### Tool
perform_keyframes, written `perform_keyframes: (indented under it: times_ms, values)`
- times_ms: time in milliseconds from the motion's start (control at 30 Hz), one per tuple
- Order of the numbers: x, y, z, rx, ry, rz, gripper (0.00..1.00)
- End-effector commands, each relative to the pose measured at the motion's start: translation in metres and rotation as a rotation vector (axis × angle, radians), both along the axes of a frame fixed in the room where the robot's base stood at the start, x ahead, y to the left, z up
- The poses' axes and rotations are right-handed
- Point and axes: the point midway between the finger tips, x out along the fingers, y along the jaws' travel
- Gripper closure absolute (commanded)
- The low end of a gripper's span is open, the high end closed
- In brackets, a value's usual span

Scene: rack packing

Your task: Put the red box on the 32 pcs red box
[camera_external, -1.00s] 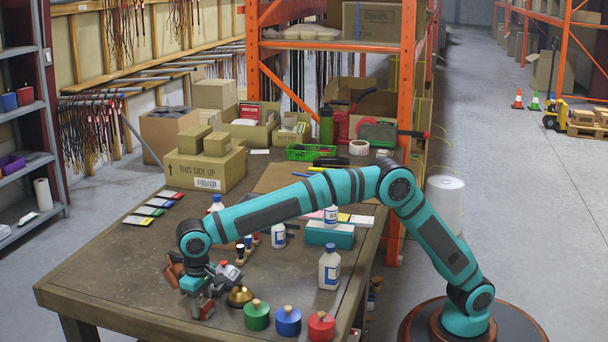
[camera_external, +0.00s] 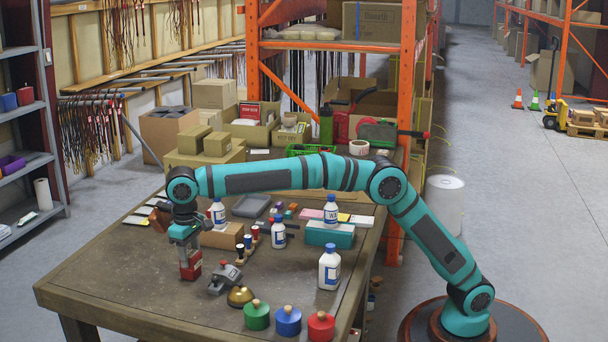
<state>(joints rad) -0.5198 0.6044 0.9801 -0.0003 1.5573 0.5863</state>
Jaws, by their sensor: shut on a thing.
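My gripper (camera_external: 188,254) hangs below the wrist over the left middle part of the table (camera_external: 110,275). It is shut on a small red box (camera_external: 191,269) with a pale patch on its side. The box looks upright; I cannot tell whether its bottom touches the table. I cannot make out a label reading 32 pcs, so I cannot tell which thing is the 32 pcs red box. A row of flat cards (camera_external: 136,220) lies at the left table edge, partly hidden behind my arm.
A grey tape dispenser (camera_external: 225,279), a brass bell (camera_external: 240,296) and green (camera_external: 257,316), blue (camera_external: 288,321) and red (camera_external: 321,326) knobbed pots stand right of the gripper. White bottles (camera_external: 329,268) stand farther right. A brown box (camera_external: 222,237) is behind. The front left is clear.

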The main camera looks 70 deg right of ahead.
Motion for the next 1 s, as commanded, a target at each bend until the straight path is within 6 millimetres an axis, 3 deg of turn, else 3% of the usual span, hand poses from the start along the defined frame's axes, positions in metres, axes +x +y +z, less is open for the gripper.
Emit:
perform_keyframes:
  times_ms: [33,200,400,533,800,1000]
  values:
    - [0.014,-0.017,0.005,0.002,-0.003,0.003,0.79]
    - [0.047,-0.064,0.016,0.001,-0.003,0.035,0.79]
    - [0.067,-0.098,0.025,0.001,-0.004,0.059,0.79]
    - [0.070,-0.104,0.017,0.000,-0.001,0.065,0.79]
    - [0.069,-0.104,-0.024,0.000,-0.001,0.066,0.79]
    - [0.070,-0.104,-0.036,0.001,-0.002,0.066,0.79]
